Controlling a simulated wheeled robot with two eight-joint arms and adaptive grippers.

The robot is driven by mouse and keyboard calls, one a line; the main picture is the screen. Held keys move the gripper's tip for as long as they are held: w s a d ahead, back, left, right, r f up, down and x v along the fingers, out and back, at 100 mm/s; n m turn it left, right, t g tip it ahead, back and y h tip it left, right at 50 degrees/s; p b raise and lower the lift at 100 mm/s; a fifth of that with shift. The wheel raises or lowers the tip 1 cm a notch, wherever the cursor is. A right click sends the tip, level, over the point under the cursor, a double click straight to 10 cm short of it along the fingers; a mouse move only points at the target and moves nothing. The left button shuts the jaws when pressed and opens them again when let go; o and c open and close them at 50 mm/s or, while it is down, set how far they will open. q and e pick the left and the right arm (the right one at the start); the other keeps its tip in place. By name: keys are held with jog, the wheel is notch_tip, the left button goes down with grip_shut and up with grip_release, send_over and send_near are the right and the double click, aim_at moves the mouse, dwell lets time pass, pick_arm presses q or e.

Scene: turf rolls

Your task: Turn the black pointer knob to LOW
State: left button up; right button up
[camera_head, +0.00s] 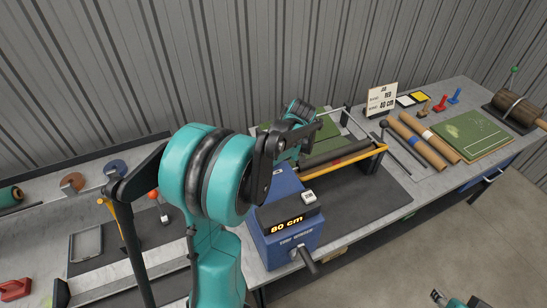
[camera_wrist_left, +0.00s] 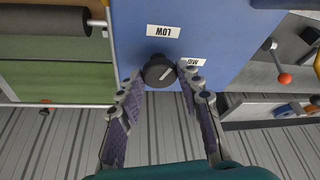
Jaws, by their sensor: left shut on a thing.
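The black pointer knob (camera_wrist_left: 157,71) sits on the blue machine face in the left wrist view. In the head view my left arm reaches over the blue machine (camera_head: 284,246), and the knob is hidden. A teal part of my right arm shows at the bottom edge; its fingers are unclear.
The machine's display (camera_head: 287,226) reads 80 cm. A job card (camera_head: 381,99) reads RED and 40 cm. Brown rolls (camera_head: 418,140) and a green turf sheet (camera_head: 464,136) lie at the right. In the wrist view, a red-tipped lever (camera_wrist_left: 279,67) stands right of the knob.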

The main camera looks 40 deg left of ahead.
pick_arm(q)
jog(key=n+g, duration=0.1)
jog(key=n, duration=0.3)
jog(key=shift+w+n+g+b, duration=0.15)
jog(key=shift+n+g+b, duration=0.25)
dwell(0.4)
jog(key=o, duration=1.2)
jog(key=shift+c, duration=0.2)
jog(key=v, duration=1.2)
jog(key=shift+w+a, duration=0.1)
